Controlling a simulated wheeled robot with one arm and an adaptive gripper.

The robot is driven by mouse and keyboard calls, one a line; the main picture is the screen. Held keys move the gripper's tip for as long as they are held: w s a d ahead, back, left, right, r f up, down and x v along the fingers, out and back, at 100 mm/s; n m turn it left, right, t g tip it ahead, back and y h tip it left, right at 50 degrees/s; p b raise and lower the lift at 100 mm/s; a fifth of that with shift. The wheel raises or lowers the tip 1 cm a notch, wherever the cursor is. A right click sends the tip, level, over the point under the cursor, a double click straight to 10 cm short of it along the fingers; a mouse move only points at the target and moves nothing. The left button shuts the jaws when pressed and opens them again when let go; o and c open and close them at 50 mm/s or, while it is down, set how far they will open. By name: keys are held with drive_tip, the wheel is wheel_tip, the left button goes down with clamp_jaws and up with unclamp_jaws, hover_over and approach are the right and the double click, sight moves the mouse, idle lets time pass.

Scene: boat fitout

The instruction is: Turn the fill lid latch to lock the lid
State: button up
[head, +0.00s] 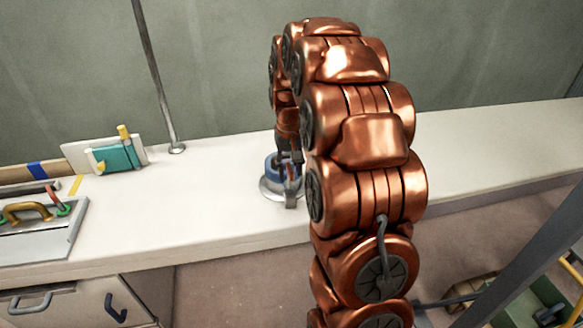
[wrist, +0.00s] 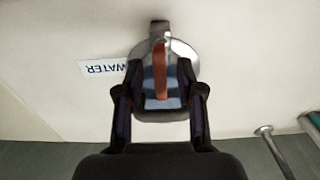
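The water fill fitting is a round metal flange (head: 270,192) on the white counter with a blue lid (head: 271,172). A red-orange latch (wrist: 160,68) crosses the lid. In the wrist view the blue lid (wrist: 152,89) and the flange (wrist: 184,58) show beyond and between my fingers. My gripper (wrist: 160,75) is over the lid with a finger on each side of the latch and a visible gap to it. In the head view my gripper (head: 291,160) is at the fitting, partly hidden by my arm.
An upside-down WATER label (wrist: 103,68) lies beside the fitting. A metal post (head: 176,148) rises from the counter behind. A teal block (head: 116,157) and a metal hatch with a brass handle (head: 27,211) are at left. The counter right of my arm is clear.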

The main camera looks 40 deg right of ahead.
wheel_tip(320, 180, up, 12)
idle(0.6)
idle(0.5)
drive_tip(key=s+a+r+n+p, duration=0.3)
drive_tip(key=s+a+p, duration=0.2)
drive_tip(key=s+a, duration=0.85)
drive_tip(key=s+a+f+n+g+p, duration=0.1)
drive_tip(key=s+a+p, duration=0.1)
drive_tip(key=s, duration=0.6)
drive_tip(key=s+a+f+p, duration=0.1)
drive_tip(key=s+a+p, duration=0.2)
drive_tip(key=s, duration=0.6)
drive_tip(key=shift+a+n+g, duration=0.4)
drive_tip(key=shift+a, duration=0.5)
drive_tip(key=shift+f, duration=0.1)
